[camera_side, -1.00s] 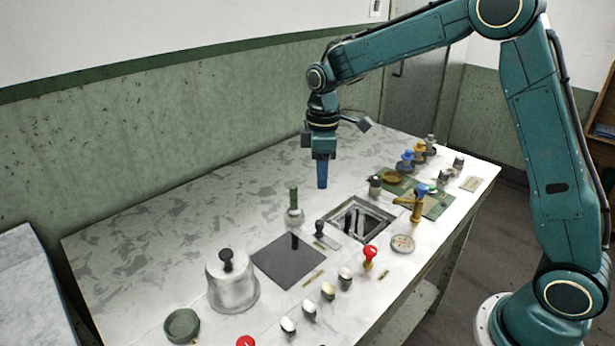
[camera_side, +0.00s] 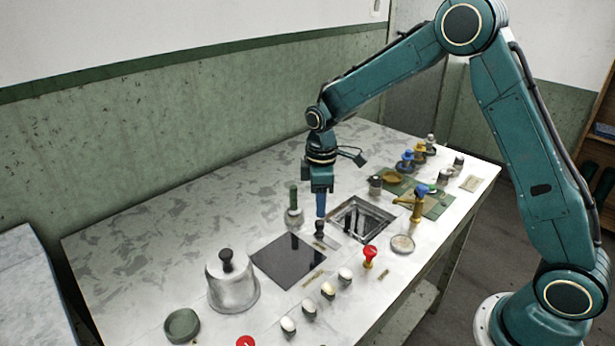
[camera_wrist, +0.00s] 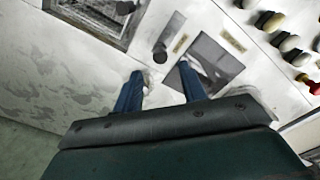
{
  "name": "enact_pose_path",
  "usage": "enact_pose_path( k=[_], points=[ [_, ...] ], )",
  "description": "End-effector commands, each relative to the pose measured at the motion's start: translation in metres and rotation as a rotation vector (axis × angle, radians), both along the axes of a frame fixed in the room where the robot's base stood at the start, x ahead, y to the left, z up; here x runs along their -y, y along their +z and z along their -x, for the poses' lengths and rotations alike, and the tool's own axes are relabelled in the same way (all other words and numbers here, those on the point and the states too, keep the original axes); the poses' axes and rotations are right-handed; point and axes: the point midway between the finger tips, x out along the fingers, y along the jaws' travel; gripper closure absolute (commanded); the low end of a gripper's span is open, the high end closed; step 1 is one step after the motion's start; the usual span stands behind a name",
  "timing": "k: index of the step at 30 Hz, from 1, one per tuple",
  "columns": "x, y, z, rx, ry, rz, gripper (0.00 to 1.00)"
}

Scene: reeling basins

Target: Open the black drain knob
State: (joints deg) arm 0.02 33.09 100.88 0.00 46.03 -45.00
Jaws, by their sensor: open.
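The black drain knob (camera_side: 319,228) stands upright on the table between the open square basin (camera_side: 361,219) and a dark square panel (camera_side: 289,262). My gripper (camera_side: 320,211) points down close above the knob; from this side its blue fingers overlap, and I cannot tell whether they touch it. In the wrist view the fingers of my gripper (camera_wrist: 162,82) are spread apart with nothing between them. There the black knob (camera_wrist: 160,54) shows beyond the fingertips, roughly in line with the gap.
A green-handled piece (camera_side: 293,207) stands close to the left of my gripper. A red knob (camera_side: 369,254) and several pale knobs line the front. A metal bell-shaped cover (camera_side: 232,285) stands at left. Brass fittings (camera_side: 417,206) stand at right. The back left of the table is clear.

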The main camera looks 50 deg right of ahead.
Motion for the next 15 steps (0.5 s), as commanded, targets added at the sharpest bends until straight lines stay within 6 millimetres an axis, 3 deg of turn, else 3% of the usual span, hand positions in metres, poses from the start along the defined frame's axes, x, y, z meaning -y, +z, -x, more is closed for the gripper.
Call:
enact_pose_path(
  k=[6,15],
  points=[
    [0.000,-0.033,0.001,-0.004,0.000,0.000,0.58],
    [0.000,-0.058,0.000,-0.001,0.000,0.000,0.58]
  ],
)
